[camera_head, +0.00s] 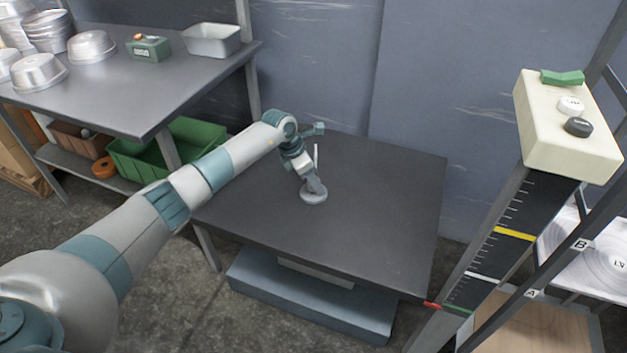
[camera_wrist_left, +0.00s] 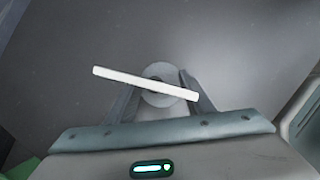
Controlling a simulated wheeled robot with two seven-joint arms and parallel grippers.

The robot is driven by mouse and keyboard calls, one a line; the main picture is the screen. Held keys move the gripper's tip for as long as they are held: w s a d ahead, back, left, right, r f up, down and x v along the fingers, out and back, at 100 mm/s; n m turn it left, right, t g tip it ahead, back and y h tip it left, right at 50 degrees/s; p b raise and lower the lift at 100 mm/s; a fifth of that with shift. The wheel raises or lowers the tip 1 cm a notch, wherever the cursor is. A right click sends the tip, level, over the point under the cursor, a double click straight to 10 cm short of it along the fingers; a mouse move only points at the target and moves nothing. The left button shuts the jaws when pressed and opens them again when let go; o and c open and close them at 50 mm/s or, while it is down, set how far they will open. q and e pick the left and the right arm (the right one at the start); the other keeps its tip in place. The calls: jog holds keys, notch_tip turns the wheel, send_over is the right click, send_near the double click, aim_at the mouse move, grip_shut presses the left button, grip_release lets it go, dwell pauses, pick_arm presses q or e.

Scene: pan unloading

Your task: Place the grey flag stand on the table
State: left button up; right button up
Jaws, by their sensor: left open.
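The grey flag stand (camera_head: 313,197) sits on the dark table (camera_head: 400,210), left of its middle, with its round base flat on the top. A thin white upright part (camera_head: 316,156) shows above it. In the left wrist view the round base (camera_wrist_left: 160,98) lies between the fingers, and a white bar (camera_wrist_left: 145,83) crosses in front of it at a slant. My left gripper (camera_head: 315,187) is low over the stand, its fingers open on either side of it. The head view does not show clearly whether a finger touches it. My right gripper is not in view.
A metal table (camera_head: 190,75) at the back left holds silver pans (camera_head: 92,46), a green box (camera_head: 149,48) and a grey tin (camera_head: 211,40). A green crate (camera_head: 195,135) is below. A post with a cream button box (camera_head: 560,130) stands at the right. The dark table's right side is clear.

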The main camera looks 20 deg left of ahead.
pick_arm(q)
jog(key=shift+a+r, duration=0.15)
jog(key=shift+r, duration=0.45)
jog(key=p+v, duration=0.1)
jog(key=v, duration=1)
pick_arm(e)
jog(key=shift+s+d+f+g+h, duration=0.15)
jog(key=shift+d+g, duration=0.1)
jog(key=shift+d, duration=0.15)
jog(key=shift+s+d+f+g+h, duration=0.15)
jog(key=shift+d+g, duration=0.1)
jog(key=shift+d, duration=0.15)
pick_arm(q)
jog(key=shift+s, duration=0.15)
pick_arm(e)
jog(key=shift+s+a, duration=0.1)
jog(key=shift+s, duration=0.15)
